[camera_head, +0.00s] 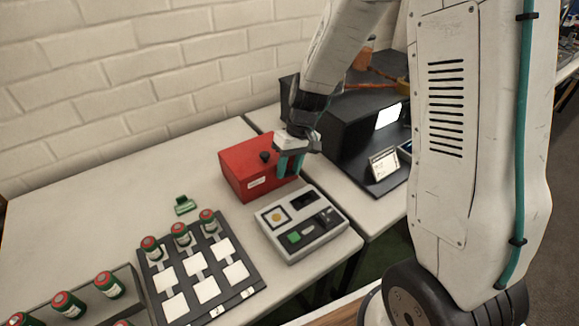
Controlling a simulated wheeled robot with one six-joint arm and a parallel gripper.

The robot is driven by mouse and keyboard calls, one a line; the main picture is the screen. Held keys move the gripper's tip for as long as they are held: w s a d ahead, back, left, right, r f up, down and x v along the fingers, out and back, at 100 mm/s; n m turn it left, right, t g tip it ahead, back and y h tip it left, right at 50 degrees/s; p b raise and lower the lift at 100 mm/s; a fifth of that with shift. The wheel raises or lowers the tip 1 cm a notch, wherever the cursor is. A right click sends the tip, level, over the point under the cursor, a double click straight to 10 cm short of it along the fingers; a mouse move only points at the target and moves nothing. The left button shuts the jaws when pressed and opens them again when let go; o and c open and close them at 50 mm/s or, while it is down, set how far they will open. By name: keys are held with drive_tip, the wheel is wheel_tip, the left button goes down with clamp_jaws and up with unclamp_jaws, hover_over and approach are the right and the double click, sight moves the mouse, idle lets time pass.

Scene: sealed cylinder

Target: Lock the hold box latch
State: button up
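The red box (240,172), which I take to be the hold box, stands at the back of the white table with its lid down. A black knob (265,157) sits on it, and a small white label (257,183) is on its front. I cannot tell which part is the latch or how it is set. My gripper (290,170) points down with its teal fingers at the right end of the red box, in front of part of it. Whether they touch the box is unclear. The gap between the fingers is too small to judge.
A grey device with a green button (293,237) stands just in front of the box. A dark tray (247,289) with white cards and red-capped green bottles is at front left. A small green item (185,205) lies behind it. A black machine (349,127) stands at right.

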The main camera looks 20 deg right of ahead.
sight(288, 173)
drive_tip(key=shift+s+a+t+h, duration=0.1)
drive_tip(key=shift+a+t+h, duration=0.05)
drive_tip(key=shift+h, duration=0.65)
drive_tip(key=shift+a+t+h, duration=0.15)
drive_tip(key=shift+h, duration=0.65)
drive_tip(key=o, duration=1)
drive_tip(key=shift+r, duration=0.15)
wheel_tip(288, 173, up, 8)
drive_tip(key=shift+f, duration=0.2)
